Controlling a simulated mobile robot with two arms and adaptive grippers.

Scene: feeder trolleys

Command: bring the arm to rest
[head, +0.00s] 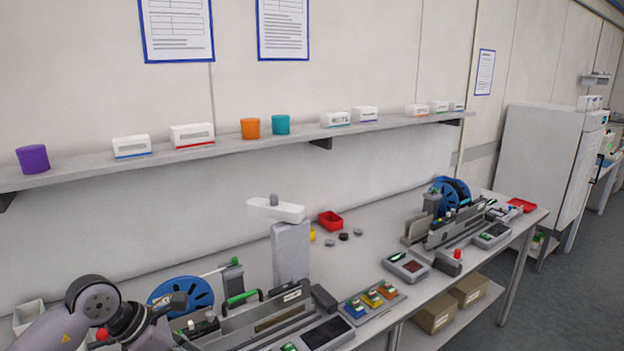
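My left arm comes in at the lower left corner, with its grey links and dark wrist bent over the front left of the bench. My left gripper (172,306) is small and dark there, close to a blue reel (182,296) and the near feeder trolley (270,318). Its fingers blend into the dark parts behind them, so I cannot tell whether they are open or shut, or whether they touch anything. My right arm and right gripper are not in view.
A grey post (291,252) with a white head stands behind the near trolley. A tray of coloured pieces (372,299), a red bin (330,221) and a second feeder with a blue reel (452,192) stand rightward. A wall shelf (300,137) runs above.

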